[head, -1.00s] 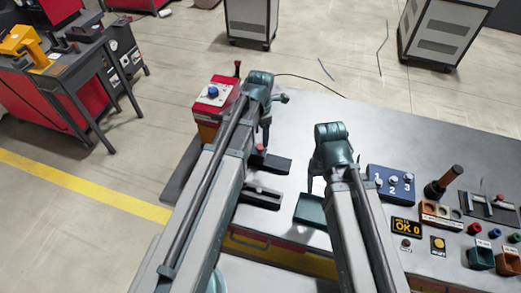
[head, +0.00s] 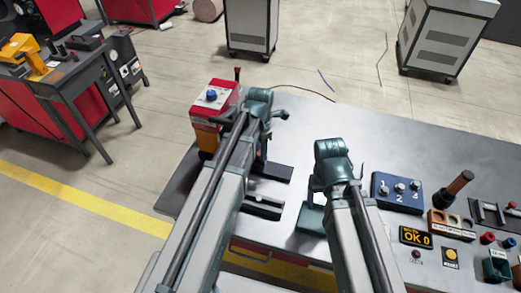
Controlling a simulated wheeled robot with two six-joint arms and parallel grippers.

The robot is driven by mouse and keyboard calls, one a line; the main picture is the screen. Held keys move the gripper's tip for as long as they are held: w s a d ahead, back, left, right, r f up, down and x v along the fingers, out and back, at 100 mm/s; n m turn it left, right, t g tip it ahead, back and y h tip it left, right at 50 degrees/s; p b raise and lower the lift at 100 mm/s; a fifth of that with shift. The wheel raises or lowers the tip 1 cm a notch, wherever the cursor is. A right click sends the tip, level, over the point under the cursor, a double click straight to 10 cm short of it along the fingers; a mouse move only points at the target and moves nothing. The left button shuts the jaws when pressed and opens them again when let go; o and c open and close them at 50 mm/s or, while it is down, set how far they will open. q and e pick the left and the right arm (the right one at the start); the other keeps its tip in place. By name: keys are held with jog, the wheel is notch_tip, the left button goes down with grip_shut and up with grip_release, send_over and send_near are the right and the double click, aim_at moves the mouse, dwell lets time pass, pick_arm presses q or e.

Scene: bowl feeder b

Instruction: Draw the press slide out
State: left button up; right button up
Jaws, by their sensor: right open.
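The red press (head: 207,124) with a blue knob stands at the table's back left. A dark slide-like piece (head: 279,172) lies on the table just right of my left arm; my arm hides part of it. I cannot tell for sure that it is the press slide. My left gripper (head: 262,152) hangs over that piece's far end, beside the press; its fingers are mostly hidden, so contact cannot be told. My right gripper (head: 312,187) is open over the table, right of the dark piece, partly hidden by its own wrist.
A grey-black rail-like block (head: 264,208) lies nearer me, and a green block (head: 310,217) is under my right gripper. A blue numbered box (head: 397,192), an OK display (head: 415,237) and small bins crowd the right. The table's back middle is clear.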

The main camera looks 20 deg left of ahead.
pick_arm(q)
grip_shut()
dwell(1.0)
